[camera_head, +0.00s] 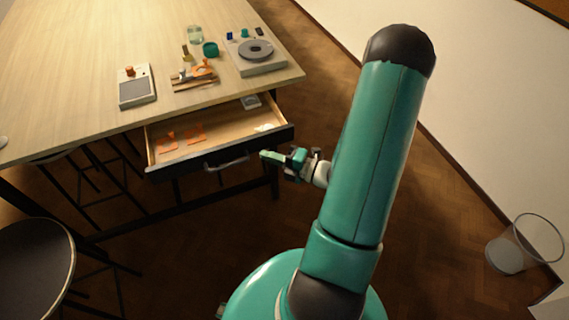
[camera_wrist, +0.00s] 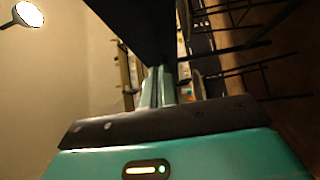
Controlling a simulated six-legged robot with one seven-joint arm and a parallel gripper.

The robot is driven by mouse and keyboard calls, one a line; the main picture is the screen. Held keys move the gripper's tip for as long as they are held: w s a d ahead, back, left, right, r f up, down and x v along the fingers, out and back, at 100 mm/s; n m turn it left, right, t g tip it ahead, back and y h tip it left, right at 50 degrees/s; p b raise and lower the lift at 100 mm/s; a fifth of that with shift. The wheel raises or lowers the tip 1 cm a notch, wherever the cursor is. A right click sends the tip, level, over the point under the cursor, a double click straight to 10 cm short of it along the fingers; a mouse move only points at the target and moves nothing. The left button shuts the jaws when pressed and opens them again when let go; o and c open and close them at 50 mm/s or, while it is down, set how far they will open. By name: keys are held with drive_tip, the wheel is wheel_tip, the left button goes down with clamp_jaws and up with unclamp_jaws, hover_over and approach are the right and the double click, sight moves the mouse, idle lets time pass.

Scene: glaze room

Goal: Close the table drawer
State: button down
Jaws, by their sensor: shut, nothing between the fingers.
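The table drawer (camera_head: 222,148) is pulled out from the wooden table (camera_head: 75,70). Its dark front carries a pale bar handle (camera_head: 227,163). Orange pieces (camera_head: 195,133) and a few pale items lie inside. My gripper (camera_head: 266,156) is shut and empty, close to the right part of the drawer front, right of the handle. I cannot tell whether it touches the front. In the wrist view my shut fingers (camera_wrist: 160,78) point away beside a large dark surface that looks like the drawer front (camera_wrist: 140,25).
A wheel-like device (camera_head: 256,52), a small scale (camera_head: 137,90), a jar and tools stand on the tabletop. A dark round stool (camera_head: 35,265) is at lower left. A clear bin (camera_head: 520,248) stands by the right wall. The floor between is open.

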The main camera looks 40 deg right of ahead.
drive_tip(key=shift+w+d, duration=0.2)
drive_tip(key=shift+w, duration=0.4)
drive_tip(key=shift+w+d, duration=0.2)
drive_tip(key=shift+w, duration=0.35)
